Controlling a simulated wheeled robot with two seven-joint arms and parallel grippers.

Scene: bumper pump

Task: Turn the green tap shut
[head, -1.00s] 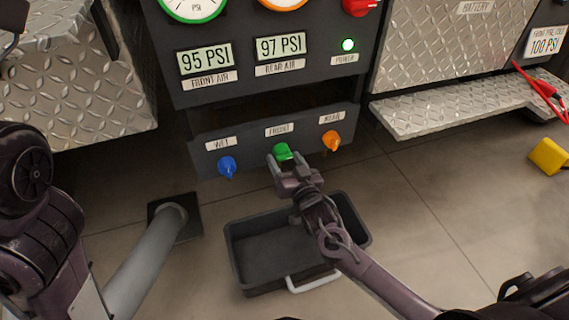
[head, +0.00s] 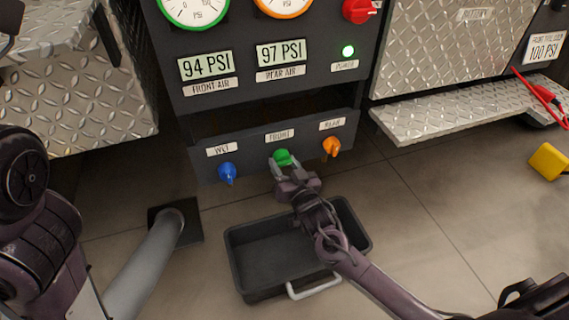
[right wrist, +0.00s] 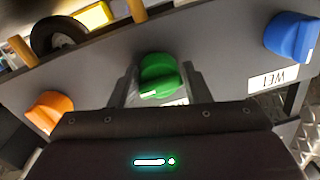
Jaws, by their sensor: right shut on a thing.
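The green tap (head: 282,157) sits in the middle of a dark panel, under the label FRONT. My right gripper (head: 285,168) comes up from below and is shut on the green tap. In the right wrist view the green tap (right wrist: 160,76) stands between the two fingers (right wrist: 157,88), with its white mark towards the lower left. The fingertips are partly hidden there by the gripper body. The FRONT AIR display (head: 206,66) reads 94 PSI. My left arm shows at the left edge, but its gripper is out of view.
A blue tap (head: 227,172) is left of the green one, an orange tap (head: 331,147) right of it. A black tray (head: 240,268) lies on the floor below, under my right arm. A grey pipe (head: 146,265) stands left. A diamond-plate step (head: 450,112) juts out at right.

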